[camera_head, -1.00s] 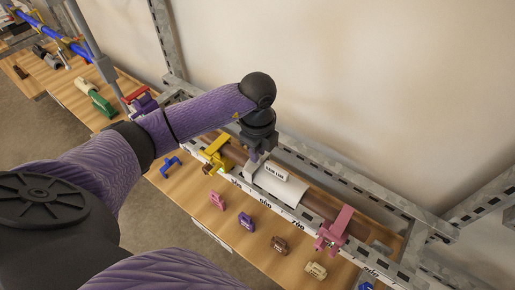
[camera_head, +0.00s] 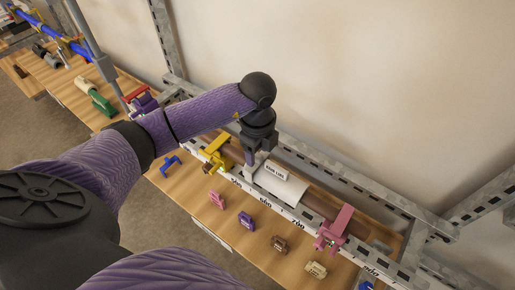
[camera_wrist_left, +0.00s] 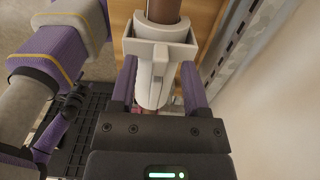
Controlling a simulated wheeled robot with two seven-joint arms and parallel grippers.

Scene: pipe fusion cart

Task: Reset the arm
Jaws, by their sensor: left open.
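My left gripper (camera_head: 250,160) points down at the cart's rail, at the left end of a white sleeve (camera_head: 280,186) that bears a label. In the left wrist view, its two purple fingers (camera_wrist_left: 159,84) are apart, one on each side of a white fitting (camera_wrist_left: 152,55). A brown pipe (camera_wrist_left: 164,10) runs into that fitting. I cannot tell whether the fingers touch it. My left arm reaches across from the left in the head view. My right gripper is not in view.
A yellow clamp (camera_head: 214,153) and a pink clamp (camera_head: 335,228) stand on the pipe line to either side. Several small coloured blocks, including a purple one (camera_head: 246,221) and a brown one (camera_head: 280,245), lie on the wooden shelf. A metal frame (camera_head: 350,183) runs behind.

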